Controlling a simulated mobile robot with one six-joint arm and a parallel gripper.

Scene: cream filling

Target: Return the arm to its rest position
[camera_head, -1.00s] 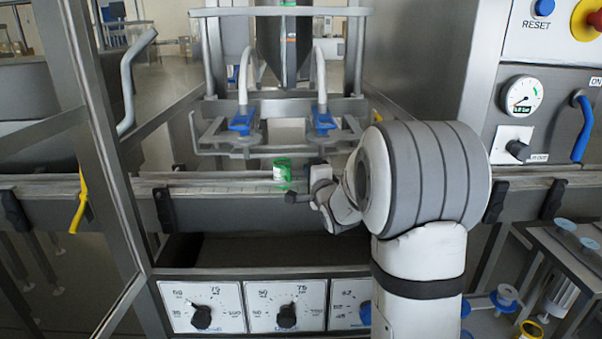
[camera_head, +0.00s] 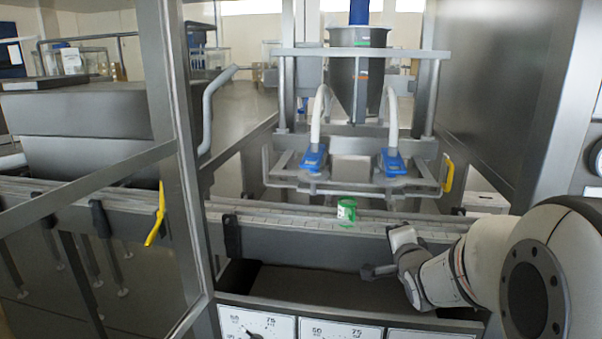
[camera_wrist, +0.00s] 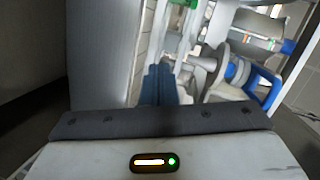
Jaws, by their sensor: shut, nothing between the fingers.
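My arm enters at the right of the head view. Its white wrist hangs in front of the conveyor. My gripper (camera_head: 368,272) shows there as a small dark tip pointing left, below the conveyor's edge. In the wrist view, my gripper (camera_wrist: 158,72) has its two blue-grey fingers together, with nothing between them. A green and white cup (camera_head: 347,211) stands upright on the conveyor (camera_head: 290,222), above and left of my gripper in the picture and apart from it.
A filling machine with a grey hopper (camera_head: 360,80) and two blue nozzles stands behind the cup. A metal frame post (camera_head: 180,130) rises at the left. Dial panels (camera_head: 255,325) lie below my gripper. A yellow handle (camera_head: 156,215) sticks out at the left.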

